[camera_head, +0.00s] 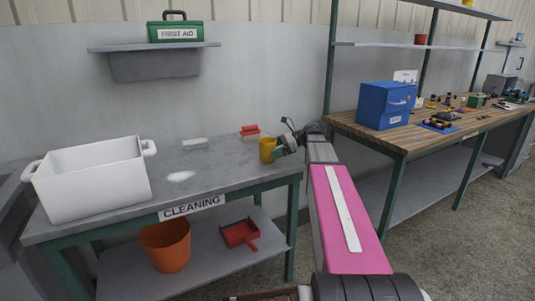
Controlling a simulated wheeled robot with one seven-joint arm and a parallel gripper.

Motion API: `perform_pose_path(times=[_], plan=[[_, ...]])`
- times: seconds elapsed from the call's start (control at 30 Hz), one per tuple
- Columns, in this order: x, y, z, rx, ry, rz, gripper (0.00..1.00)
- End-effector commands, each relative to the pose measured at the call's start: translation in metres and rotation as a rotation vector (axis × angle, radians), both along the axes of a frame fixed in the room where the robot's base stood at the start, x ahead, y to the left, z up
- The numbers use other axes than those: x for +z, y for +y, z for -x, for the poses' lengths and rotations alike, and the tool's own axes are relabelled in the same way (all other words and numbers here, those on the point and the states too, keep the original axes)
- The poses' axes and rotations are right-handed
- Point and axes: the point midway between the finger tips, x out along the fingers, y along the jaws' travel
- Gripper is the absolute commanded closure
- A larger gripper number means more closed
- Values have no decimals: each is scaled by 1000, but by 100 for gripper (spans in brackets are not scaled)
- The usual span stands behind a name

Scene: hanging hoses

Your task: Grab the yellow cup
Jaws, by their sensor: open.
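The yellow cup (267,149) stands upright near the right end of the grey cleaning table (225,173). My gripper (279,150) is at the right side of the cup, at the end of my pink-covered arm. It is open. The fingers are small in the picture and partly merge with the cup's right edge, so I cannot tell whether they touch it or reach around it.
A red-and-white brush (250,132) lies just behind the cup. A white tub (92,182) takes up the table's left side, with a pale block (194,143) and white powder (180,176) between. A workbench (400,133) with a blue cabinet (386,106) stands to the right.

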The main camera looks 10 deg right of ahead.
Motion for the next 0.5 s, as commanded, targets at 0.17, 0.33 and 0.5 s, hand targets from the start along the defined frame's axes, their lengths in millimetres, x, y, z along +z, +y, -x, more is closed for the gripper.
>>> perform_pose_path(times=[0.17,0.33,0.5], plan=[[-6,16,-1,1,0,0,0],[-6,16,-1,0,0,0,0],[-6,16,-1,0,0,0,49]])
